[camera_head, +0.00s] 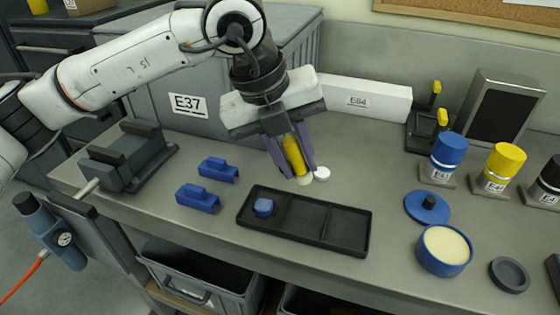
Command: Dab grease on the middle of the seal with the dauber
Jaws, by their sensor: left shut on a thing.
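My left gripper (291,165) is shut on a yellow-handled dauber (293,155). The dauber points down, slightly tilted, with a pale tip at its lower end, over the bench behind the black tray. A small white round piece (322,173) is just right of the tip; I cannot tell whether they touch. An open blue tub of cream-coloured grease (444,246) stands at the right, apart from the gripper. A dark round piece with a raised rim (509,275) lies right of the tub; I cannot tell which thing is the seal. My right gripper is not in view.
A black tray (312,243) with compartments holds a blue piece (263,207) at its left end. Two blue blocks (198,199) lie left of it. A blue lid (427,207) lies behind the tub. Capped bottles (448,155) stand at the right. A grey vise (128,157) stands left.

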